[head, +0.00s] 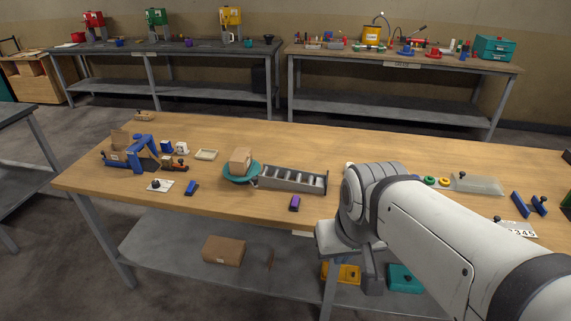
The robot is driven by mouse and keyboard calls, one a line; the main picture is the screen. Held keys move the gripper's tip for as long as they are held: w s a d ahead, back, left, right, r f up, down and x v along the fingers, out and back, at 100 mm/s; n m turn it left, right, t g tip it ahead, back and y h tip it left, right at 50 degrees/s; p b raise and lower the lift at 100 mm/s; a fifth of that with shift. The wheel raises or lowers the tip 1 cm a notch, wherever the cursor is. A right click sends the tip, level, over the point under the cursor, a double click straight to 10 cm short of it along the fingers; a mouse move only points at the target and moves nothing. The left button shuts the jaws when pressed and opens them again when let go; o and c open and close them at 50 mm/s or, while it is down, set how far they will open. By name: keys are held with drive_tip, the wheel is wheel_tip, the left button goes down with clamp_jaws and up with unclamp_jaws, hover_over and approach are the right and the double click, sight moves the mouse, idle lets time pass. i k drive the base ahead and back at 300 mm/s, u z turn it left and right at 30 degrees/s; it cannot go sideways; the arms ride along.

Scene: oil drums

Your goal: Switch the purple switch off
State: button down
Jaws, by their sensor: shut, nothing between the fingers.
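The purple switch (295,203) is a small dark block with a purple top. It sits near the front edge of the wooden workbench (225,200), left of my arm. I cannot tell its on or off position from here. My gripper (372,285) hangs below the end of my arm, in front of the bench edge. It is to the right of the purple switch and lower in the picture, apart from it. It looks shut and holds nothing; its fingertips are small and partly hidden by my arm.
A blue switch (191,188) lies farther left. A grey slotted tray (292,179) and a teal dish with a cardboard box (240,158) stand behind the purple switch. The lower shelf holds a carton (223,250). The bench top around the purple switch's left side is clear.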

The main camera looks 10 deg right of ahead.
sight(295, 200)
drive_tip(key=u, duration=0.05)
drive_tip(key=i, duration=1)
drive_tip(key=z, duration=0.05)
